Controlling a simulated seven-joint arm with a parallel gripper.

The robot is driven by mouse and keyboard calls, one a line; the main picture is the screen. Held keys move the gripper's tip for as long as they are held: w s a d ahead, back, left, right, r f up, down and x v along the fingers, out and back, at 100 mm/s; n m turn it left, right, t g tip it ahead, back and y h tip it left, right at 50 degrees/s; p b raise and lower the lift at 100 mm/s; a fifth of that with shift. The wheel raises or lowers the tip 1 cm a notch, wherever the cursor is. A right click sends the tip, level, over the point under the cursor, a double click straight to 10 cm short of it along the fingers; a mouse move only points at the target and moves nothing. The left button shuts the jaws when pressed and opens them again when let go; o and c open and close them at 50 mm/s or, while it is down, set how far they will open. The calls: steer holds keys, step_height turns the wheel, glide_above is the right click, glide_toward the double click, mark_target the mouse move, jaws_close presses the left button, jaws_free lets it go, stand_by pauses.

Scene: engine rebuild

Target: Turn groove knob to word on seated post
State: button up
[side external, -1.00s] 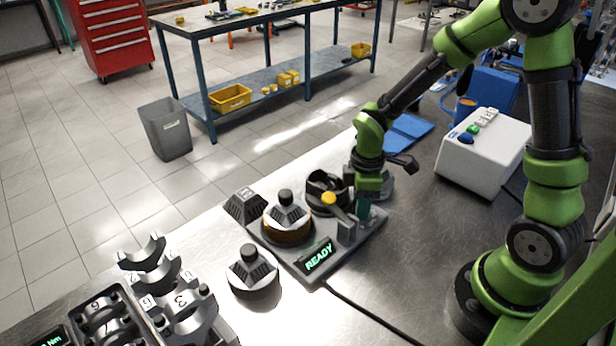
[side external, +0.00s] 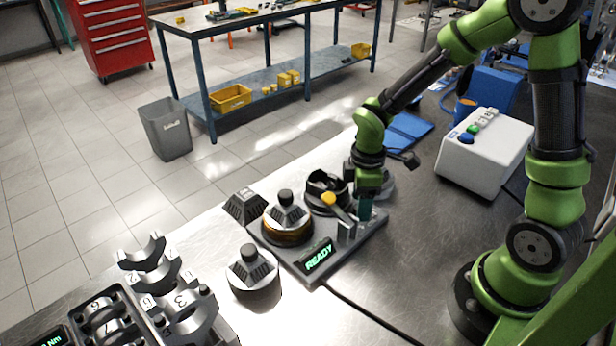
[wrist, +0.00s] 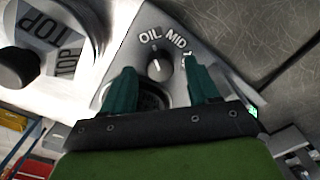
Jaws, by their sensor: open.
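The groove knob (wrist: 160,64) is a small dark round knob on a grey panel in the wrist view. Words OIL and MID arc above it, and a third word is mostly hidden by the right finger. Its pale mark points up, near OIL and MID; the exact word is unclear. My gripper (wrist: 160,72) is open, its teal fingers on either side of the knob; contact is unclear. In the side view my gripper (side external: 366,207) hides the knob.
A lit READY display (side external: 318,255) is on the base plate's front. A yellow-ended lever (side external: 330,199) and dark ring holder (side external: 322,187) stand left of my gripper. A similar loose piece (side external: 252,275) sits on the table.

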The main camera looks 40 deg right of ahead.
step_height(320, 180, up, 16)
stand_by(0.3)
